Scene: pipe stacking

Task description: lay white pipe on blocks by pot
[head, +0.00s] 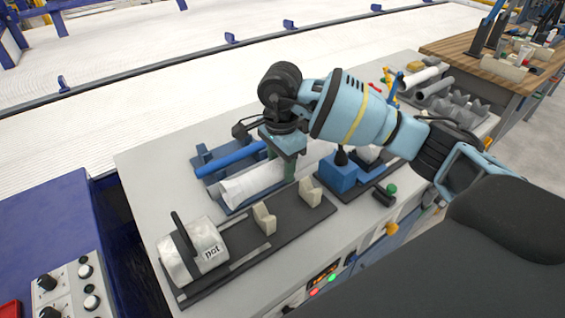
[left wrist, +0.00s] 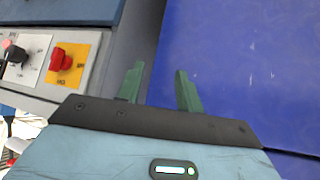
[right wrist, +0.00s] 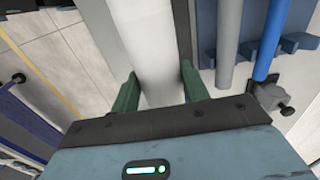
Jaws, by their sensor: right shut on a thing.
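The white pipe (head: 245,184) lies along a dark tray behind the black base plate; I cannot tell whether it rests there or is slightly raised. My right gripper (head: 284,160) is shut on it from above, toward its right part. In the right wrist view the pipe (right wrist: 150,40) passes between the green fingers. Two cream notched blocks (head: 264,219) (head: 310,191) stand empty on the base plate. The white cylinder marked pot (head: 196,250) sits at the plate's left end. My left gripper (left wrist: 160,88) is open and empty in the left wrist view, near a blue surface.
A blue pipe (head: 236,158) lies behind the white pipe. A blue block (head: 337,172) with black fittings stands right of the base plate. Grey pipes (head: 435,88) and a notched rack (head: 456,107) are at the far right. A control panel (head: 72,289) is at lower left.

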